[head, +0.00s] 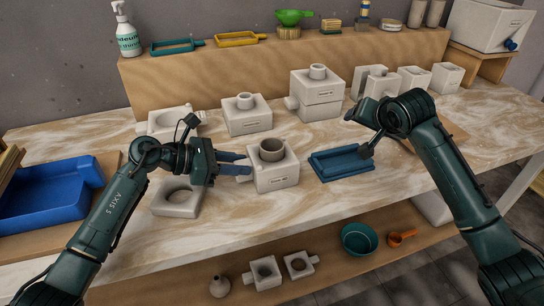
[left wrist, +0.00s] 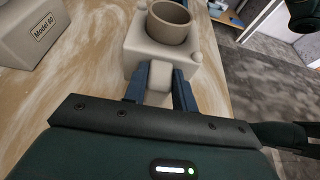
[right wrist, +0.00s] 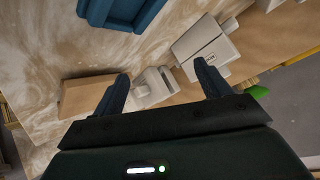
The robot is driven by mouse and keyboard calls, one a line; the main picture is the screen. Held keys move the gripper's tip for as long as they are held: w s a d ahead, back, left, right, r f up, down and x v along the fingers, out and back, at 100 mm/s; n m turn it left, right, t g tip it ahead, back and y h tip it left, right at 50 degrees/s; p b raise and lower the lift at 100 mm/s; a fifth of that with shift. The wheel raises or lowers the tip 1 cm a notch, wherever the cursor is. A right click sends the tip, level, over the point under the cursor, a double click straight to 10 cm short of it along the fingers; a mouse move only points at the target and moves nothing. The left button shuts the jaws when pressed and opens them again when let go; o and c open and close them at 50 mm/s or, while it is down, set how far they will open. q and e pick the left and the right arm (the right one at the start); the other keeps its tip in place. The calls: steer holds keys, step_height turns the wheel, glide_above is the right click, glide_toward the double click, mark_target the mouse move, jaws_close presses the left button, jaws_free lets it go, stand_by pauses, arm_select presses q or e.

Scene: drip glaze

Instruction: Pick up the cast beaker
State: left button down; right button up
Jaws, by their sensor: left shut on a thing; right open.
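The cast beaker (head: 272,150) is a grey-brown open cup standing upright in the top of a white mould block (head: 276,178). It also shows in the left wrist view (left wrist: 170,24), with its lower part hidden inside the block. My left gripper (head: 240,165) is shut on the pale tab (left wrist: 159,80) on the mould block's side. Its fingers are below and beside the beaker, apart from it. My right gripper (right wrist: 163,78) is open with nothing between its fingers. In the head view it is to the right of the beaker, around the blue tray's far right corner, its fingers mostly hidden.
A blue tray (head: 342,167) lies right of the mould block. More white moulds (head: 247,116) stand behind, before a raised wooden shelf (head: 300,60). The marbled table is clear in front of the block.

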steer(key=s+a+r+n+g+y, duration=0.1)
steer(key=s+a+r, duration=0.15)
steer(key=a, duration=0.45)
steer(key=s+a+r+n+g+y, duration=0.1)
steer(key=s+a+r+n, duration=0.15)
steer(key=a, duration=0.35)
steer(key=n+g+h, duration=0.2)
steer(key=n, duration=0.1)
glide_toward(272, 145)
steer(key=f, duration=0.1)
steer(key=w+f, duration=0.1)
steer(key=f, duration=0.1)
steer(key=shift+w+d+f+m, duration=0.15)
steer(key=shift+d+m, duration=0.1)
steer(key=shift+d, duration=0.1)
steer(key=shift+w+a+x, duration=0.1)
steer(key=shift+a+x, duration=0.1)
steer(key=shift+x, duration=1.15)
steer(key=shift+w+a+x, duration=0.1)
steer(key=shift+a+x, duration=0.1)
steer(key=shift+x, duration=1.1)
steer(key=shift+c, duration=0.4)
steer(key=c, duration=1)
